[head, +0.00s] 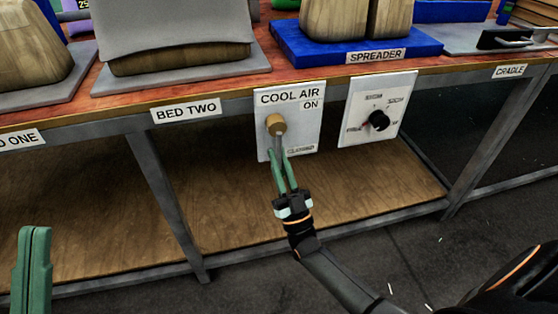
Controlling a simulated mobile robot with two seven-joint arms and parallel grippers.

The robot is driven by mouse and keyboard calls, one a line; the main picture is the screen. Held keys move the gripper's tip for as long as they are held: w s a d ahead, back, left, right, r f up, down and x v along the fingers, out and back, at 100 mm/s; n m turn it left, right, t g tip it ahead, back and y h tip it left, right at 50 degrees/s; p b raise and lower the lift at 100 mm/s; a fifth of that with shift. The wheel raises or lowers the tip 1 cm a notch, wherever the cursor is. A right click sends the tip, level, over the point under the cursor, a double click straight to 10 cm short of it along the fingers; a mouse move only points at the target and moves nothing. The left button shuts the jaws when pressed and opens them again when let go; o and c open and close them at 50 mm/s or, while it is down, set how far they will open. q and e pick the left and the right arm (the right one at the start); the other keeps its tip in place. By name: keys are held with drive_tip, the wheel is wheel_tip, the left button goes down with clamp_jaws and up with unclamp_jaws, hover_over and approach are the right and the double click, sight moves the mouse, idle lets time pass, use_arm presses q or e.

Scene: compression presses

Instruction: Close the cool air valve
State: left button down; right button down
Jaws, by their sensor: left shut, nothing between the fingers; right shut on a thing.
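The cool air valve is on a white panel (305,121) labelled COOL AIR, fixed to the front edge of the bench. Its round brass-coloured hub (276,123) has a short grey lever (277,144) pointing down. The label ON stands at the panel's upper right; a lower label, partly readable, is at the bottom right. My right gripper (279,155) comes up from below, its green fingers shut on the lever just under the hub. My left gripper (36,232) is at the lower left, fingers together and empty, away from the valve.
A second white panel (365,128) with a black dial (378,121) is just right of the valve. The bench top carries the BED TWO press and the blue SPREADER base (292,45). A wooden lower shelf (355,190) and metal legs (172,205) lie below.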

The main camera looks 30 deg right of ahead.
drive_tip(key=shift+a, duration=0.1)
drive_tip(key=c, duration=0.9)
unclamp_jaws()
drive_tip(key=shift+f, duration=0.1)
drive_tip(key=v, duration=1.2)
drive_tip(key=shift+s, duration=0.2)
drive_tip(key=shift+f, duration=0.1)
